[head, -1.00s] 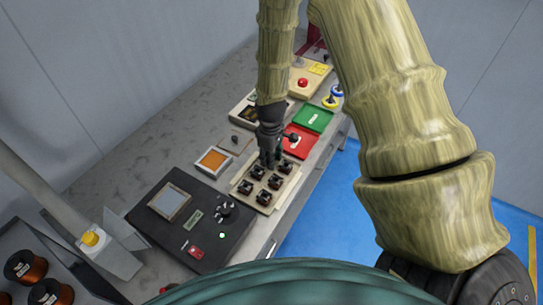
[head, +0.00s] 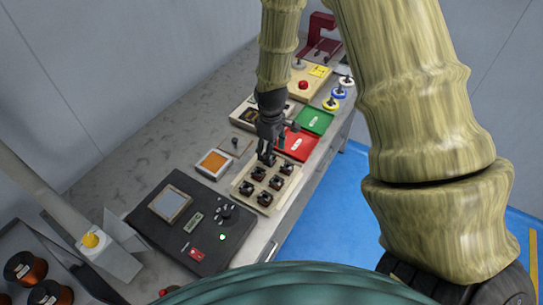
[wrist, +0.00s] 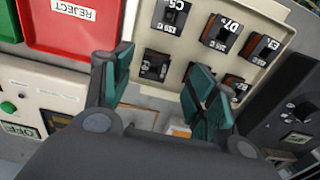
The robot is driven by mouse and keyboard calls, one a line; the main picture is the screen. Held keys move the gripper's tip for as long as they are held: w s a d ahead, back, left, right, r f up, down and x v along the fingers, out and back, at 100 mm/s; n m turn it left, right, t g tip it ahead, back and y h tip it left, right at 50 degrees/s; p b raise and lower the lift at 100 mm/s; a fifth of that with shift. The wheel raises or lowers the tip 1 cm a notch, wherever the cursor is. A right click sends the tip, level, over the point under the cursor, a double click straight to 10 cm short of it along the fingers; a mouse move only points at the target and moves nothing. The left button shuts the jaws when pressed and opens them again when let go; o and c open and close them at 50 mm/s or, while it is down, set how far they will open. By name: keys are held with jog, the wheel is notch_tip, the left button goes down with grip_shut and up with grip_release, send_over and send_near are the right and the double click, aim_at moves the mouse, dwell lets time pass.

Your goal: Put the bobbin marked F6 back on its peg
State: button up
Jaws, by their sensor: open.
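A cream tray (head: 236,190) holds several small dark bobbins with white labels, standing in two rows. In the wrist view, the tray (wrist: 283,38) shows bobbins marked C5 (wrist: 171,15) and D7 (wrist: 219,32); other labels are too small or angled to read. I cannot make out which bobbin is F6. My gripper (head: 266,156) is just above the tray's far edge. In the wrist view its teal fingers (wrist: 158,72) are spread apart with nothing between them. The fingers partly cover the near row. Pegs under the bobbins are hidden.
A red REJECT tray (head: 297,144) and a green tray (head: 314,121) lie beyond the bobbin tray. A black control panel (head: 180,240) with a lit green lamp is nearer. An orange-topped box (head: 213,162) is to the left. Large copper spools (head: 26,267) stand at lower left.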

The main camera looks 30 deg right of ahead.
notch_tip(320, 180, up, 7)
jog(key=shift+f, duration=0.2)
